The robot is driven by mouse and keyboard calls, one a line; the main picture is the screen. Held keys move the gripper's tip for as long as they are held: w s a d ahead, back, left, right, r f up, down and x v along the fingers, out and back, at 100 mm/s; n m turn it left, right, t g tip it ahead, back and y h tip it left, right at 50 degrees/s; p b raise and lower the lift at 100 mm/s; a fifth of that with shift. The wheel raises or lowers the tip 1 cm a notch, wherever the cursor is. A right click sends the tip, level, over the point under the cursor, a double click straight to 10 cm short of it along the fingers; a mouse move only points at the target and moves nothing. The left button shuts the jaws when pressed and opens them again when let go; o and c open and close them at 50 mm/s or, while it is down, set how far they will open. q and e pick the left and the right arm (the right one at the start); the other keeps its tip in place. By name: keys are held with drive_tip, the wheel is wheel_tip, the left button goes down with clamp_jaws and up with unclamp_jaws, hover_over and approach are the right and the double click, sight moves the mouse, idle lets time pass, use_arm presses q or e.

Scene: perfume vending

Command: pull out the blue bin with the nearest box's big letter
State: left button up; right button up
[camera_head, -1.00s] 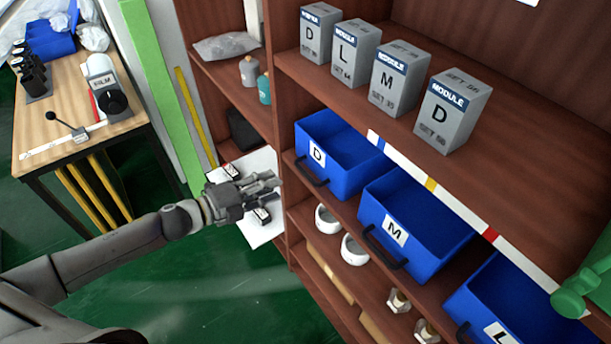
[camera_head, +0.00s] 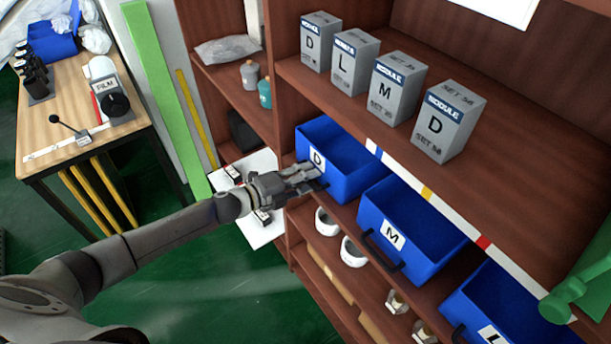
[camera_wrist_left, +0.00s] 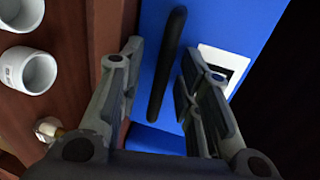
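The nearest grey box (camera_head: 447,122), at the right end of the row on the shelf, carries a big letter D. The blue bin marked D (camera_head: 345,160) sits at the left of the bin row below. My left gripper (camera_head: 309,177) is at this bin's front, by its white D label. In the left wrist view the open fingers of my left gripper (camera_wrist_left: 163,68) stand on either side of the black handle (camera_wrist_left: 167,65), with gaps showing. The label (camera_wrist_left: 224,65) is partly hidden behind a finger. My right gripper is not in view.
The blue M bin (camera_head: 418,228) and L bin (camera_head: 513,310) stand to the right on the same shelf. White cups (camera_head: 352,252) sit on the shelf below. A wooden table (camera_head: 60,135) is at the left. Green floor lies open in front of the shelf.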

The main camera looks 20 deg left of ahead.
use_arm(q)
clamp_jaws()
drive_tip(key=shift+s, duration=0.1)
idle(0.4)
